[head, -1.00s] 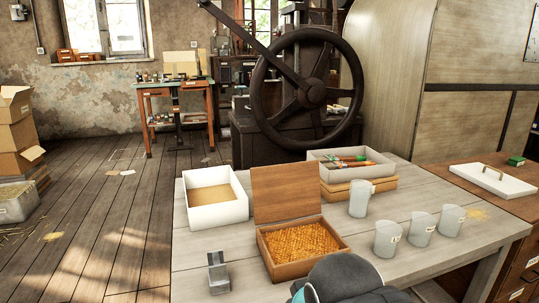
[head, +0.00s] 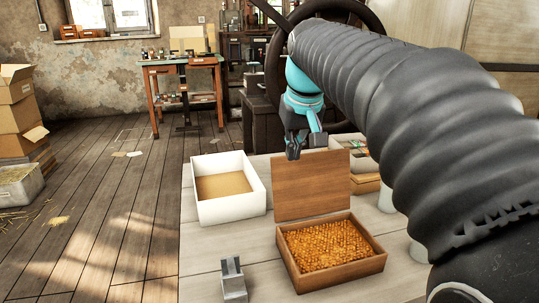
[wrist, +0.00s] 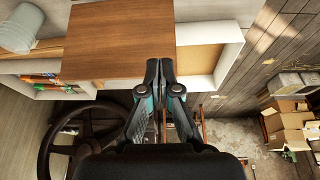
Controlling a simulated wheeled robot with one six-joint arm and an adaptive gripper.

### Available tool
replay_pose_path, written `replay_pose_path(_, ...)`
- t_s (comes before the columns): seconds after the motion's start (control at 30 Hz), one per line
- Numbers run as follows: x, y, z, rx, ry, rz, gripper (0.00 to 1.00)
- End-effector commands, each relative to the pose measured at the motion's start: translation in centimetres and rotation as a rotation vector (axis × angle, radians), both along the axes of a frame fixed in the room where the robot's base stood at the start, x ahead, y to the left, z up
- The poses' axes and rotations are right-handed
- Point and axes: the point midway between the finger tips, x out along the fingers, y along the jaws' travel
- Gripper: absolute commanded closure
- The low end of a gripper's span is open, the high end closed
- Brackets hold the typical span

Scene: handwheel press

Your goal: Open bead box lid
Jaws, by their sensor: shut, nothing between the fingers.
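The wooden bead box (head: 372,264) stands on the table, filled with amber beads (head: 325,243). Its brown lid (head: 312,190) is open and stands up at the box's back edge. In the wrist view the lid (wrist: 115,40) shows as a broad brown panel. My gripper (head: 294,156) is at the upper left corner of the lid, fingertips pointing down. In the wrist view my gripper (wrist: 160,66) has its fingertips together with nothing between them, beside the lid's edge. I cannot tell whether it touches the lid.
A white open box (head: 225,210) stands left of the bead box. A grey metal block (head: 233,280) sits at the front left. A tray with tools (head: 362,168) and pale cups (head: 386,200) are partly behind my arm. The press handwheel (wrist: 55,135) is close by.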

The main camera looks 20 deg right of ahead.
Motion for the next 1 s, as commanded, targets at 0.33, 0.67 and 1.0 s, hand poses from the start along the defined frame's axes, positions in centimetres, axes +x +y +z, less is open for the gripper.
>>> replay_pose_path(0.33,10.9,-5.3,1.9,0.007,0.066,-0.005,1.0)
replay_pose_path(0.67,15.0,-8.1,1.4,0.01,0.098,0.0,1.0)
replay_pose_path(1.0,16.0,-8.3,-2.1,0.011,0.102,0.001,1.0)
